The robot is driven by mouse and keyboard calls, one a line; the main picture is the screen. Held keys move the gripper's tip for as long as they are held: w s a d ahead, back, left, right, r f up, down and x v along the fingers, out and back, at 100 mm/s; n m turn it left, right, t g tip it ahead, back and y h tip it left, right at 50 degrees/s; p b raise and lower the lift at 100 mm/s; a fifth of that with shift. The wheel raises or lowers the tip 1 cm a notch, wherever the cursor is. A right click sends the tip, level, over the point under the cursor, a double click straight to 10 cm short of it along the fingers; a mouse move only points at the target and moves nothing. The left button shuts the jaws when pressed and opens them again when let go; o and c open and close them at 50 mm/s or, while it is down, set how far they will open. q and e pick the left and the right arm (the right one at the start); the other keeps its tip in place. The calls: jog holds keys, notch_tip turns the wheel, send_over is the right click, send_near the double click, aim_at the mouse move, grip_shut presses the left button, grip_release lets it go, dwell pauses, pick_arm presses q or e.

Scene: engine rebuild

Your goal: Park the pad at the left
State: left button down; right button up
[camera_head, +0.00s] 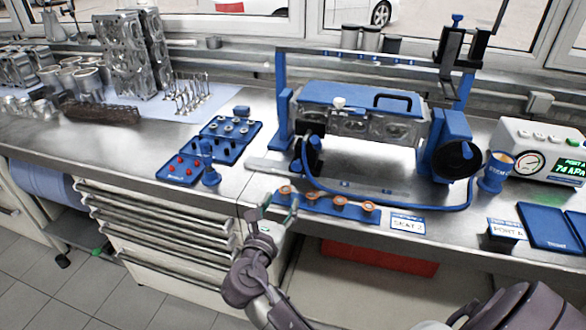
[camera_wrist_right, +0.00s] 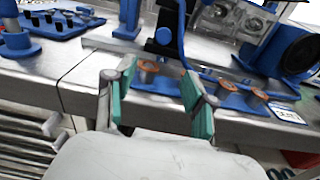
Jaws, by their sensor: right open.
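My right gripper (camera_head: 275,211) is open at the front edge of the bench, its jaws pointing toward a blue rail (camera_head: 325,210). The rail carries several short pieces with orange tops (camera_head: 339,201); I cannot tell whether one of these is the pad. In the right wrist view, the green-faced fingers (camera_wrist_right: 157,80) stand apart, with an orange-topped piece (camera_wrist_right: 148,68) seen between them. No grip on it shows. A blue hose (camera_head: 410,207) runs from a blue upright piece (camera_head: 309,158) around the right of the rail. My left gripper is not in view.
A blue fixture (camera_head: 457,130) holds a metal engine head (camera_head: 370,128) behind the rail. A "SEAT 2" card (camera_head: 407,223) lies right of it. A gauge box (camera_head: 543,150) and blue cup (camera_head: 494,172) stand farther right. Blue trays (camera_head: 182,168) lie left.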

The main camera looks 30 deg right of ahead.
aim_at(295, 167)
jog(key=shift+h, duration=0.3)
jog(key=x, duration=0.4)
jog(key=p+x, duration=0.1)
jog(key=x, duration=0.4)
jog(key=r+x, duration=0.1)
jog(key=x, duration=0.4)
jog(key=shift+r, duration=0.15)
jog(key=shift+a, duration=0.1)
grip_shut()
